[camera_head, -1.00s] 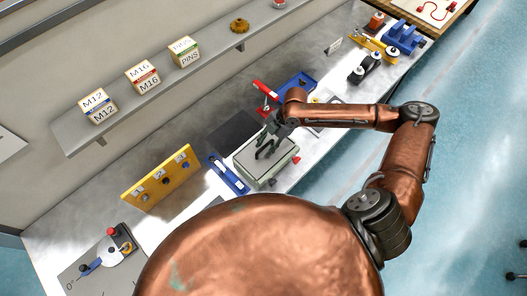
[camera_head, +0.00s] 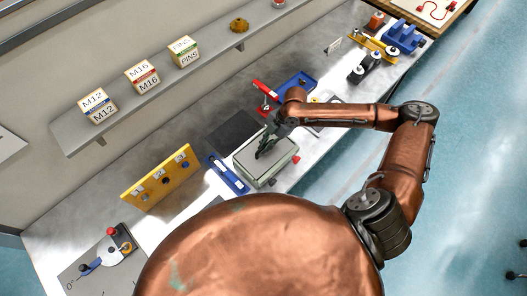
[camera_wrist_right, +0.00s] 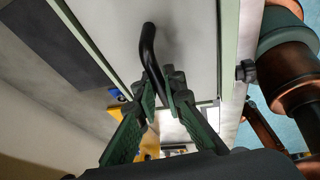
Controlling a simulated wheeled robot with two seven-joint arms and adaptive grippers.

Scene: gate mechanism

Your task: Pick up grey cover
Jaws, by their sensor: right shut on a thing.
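The grey cover (camera_head: 279,150) is a light grey plate lying on top of a greenish box (camera_head: 264,180) on the bench. In the right wrist view the cover (camera_wrist_right: 190,35) has a black bar handle (camera_wrist_right: 148,45). My right gripper (camera_head: 261,153) is over the cover, with its fingers (camera_wrist_right: 160,88) shut on the handle. The cover appears to be seated on the box. My left gripper is not in view.
A blue tool holder (camera_head: 228,174) stands left of the box, and a blue fixture with a red handle (camera_head: 266,90) stands behind it. A yellow panel (camera_head: 158,179) is further left. A shelf (camera_head: 120,115) with labelled boxes runs along the wall.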

